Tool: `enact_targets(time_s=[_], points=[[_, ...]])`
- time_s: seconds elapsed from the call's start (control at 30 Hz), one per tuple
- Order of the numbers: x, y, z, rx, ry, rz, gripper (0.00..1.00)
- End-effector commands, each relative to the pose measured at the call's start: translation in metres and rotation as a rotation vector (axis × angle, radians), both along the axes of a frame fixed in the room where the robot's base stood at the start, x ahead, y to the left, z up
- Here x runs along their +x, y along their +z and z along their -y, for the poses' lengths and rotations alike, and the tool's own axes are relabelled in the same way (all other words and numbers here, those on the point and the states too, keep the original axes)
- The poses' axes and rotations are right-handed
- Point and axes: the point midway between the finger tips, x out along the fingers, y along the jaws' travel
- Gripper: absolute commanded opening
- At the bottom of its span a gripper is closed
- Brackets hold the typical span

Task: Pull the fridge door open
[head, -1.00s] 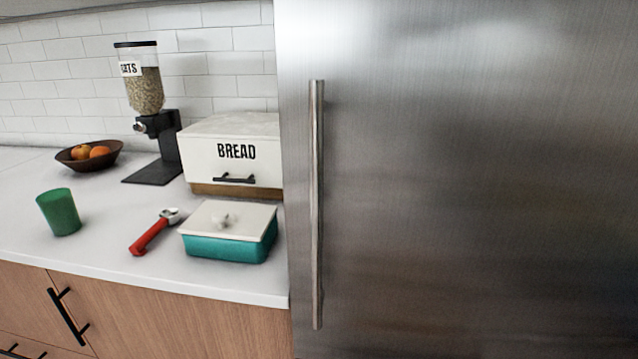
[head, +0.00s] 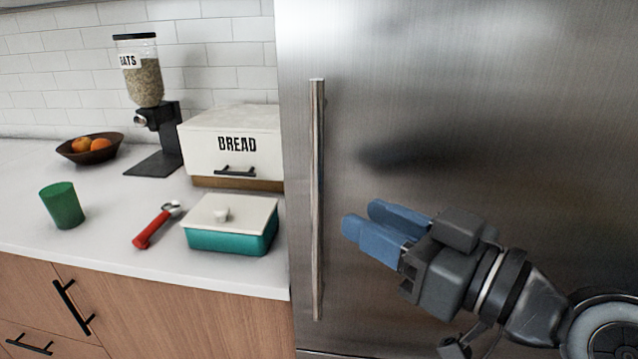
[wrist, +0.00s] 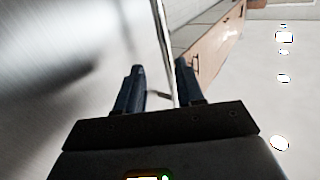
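The fridge door (head: 480,90) is brushed steel and stands shut at the right of the head view. Its long vertical bar handle (head: 317,190) is near the door's left edge. My gripper (head: 361,216) is in front of the door, just right of the handle's lower half, with its blue fingers pointing left toward it. The fingers are apart and hold nothing. In the wrist view, the handle (wrist: 162,45) runs as a thin bright bar between the lines of the two fingers (wrist: 160,76). I see no clear contact with the handle.
Left of the fridge, a white counter (head: 110,230) holds a bread box (head: 235,150), a teal lidded box (head: 232,236), a red-handled tool (head: 152,230), a green cup (head: 63,206), a dispenser (head: 145,80) and a fruit bowl (head: 90,150). A dark cabinet handle (head: 73,306) juts out below.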

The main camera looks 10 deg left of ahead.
Motion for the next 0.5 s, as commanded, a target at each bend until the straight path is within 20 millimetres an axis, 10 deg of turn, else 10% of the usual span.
enact_targets(time_s=[0.5], points=[[0.025, 0.02, -0.046, -0.012, 0.053, 0.033, 0.37]])
